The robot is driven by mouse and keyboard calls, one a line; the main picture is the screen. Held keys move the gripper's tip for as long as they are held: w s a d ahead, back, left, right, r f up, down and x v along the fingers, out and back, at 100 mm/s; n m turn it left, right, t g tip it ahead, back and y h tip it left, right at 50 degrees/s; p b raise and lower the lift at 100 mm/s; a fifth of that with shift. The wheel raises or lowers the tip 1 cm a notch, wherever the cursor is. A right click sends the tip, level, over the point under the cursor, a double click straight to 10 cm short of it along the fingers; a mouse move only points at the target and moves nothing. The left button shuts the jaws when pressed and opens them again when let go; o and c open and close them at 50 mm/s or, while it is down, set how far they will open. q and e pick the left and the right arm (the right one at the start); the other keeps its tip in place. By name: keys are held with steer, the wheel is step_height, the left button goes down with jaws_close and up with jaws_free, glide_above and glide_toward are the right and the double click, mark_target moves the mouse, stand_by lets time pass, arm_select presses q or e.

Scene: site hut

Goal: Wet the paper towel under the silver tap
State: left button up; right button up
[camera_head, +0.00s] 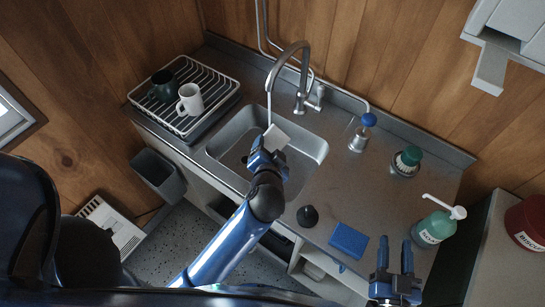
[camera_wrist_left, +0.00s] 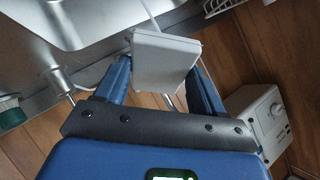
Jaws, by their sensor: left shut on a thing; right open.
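The silver tap (camera_head: 295,62) arches over the steel sink (camera_head: 228,140), and a thin stream of water (camera_head: 269,108) runs down from its spout. My left gripper (camera_head: 266,152) is over the sink, shut on the white folded paper towel (camera_head: 276,138). The towel also shows between the fingers in the left wrist view (camera_wrist_left: 165,62), with the thin stream coming down at its top edge. Whether the towel is wet cannot be told. My right gripper (camera_head: 396,262) is open and empty at the counter's front right.
A dish rack (camera_head: 212,98) with a white mug (camera_head: 190,99) and dark mug (camera_head: 164,84) stands left of the sink.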

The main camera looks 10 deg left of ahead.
mark_target(265, 144)
arm_select(q)
steer(key=shift+w+a+f+b, duration=0.2)
steer(key=shift+w+a, duration=0.35)
steer(key=shift+w, duration=0.25)
steer(key=shift+w+a+f+b, duration=0.2)
steer(key=shift+w+a, duration=0.3)
steer(key=shift+w, duration=0.3)
steer(key=shift+w+a+f, duration=0.2)
steer(key=shift+w+a, duration=0.35)
steer(key=shift+w, duration=0.3)
steer(key=shift+w+a+f, duration=0.2)
steer(key=shift+w+a, duration=0.3)
steer(key=shift+w, duration=0.35)
steer(key=shift+s+d, duration=0.1)
steer(key=shift+s+d+p, duration=0.1)
steer(key=shift+s+d, duration=0.55)
steer(key=shift+s, duration=0.45)
steer(key=shift+s+d+p, duration=0.15)
steer(key=shift+s+d, duration=0.55)
steer(key=shift+s, duration=0.4)
steer(key=shift+s+d+p, duration=0.1)
steer(key=shift+s+d, duration=0.55)
steer(key=shift+s, duration=0.45)
steer(key=shift+r, duration=0.1)
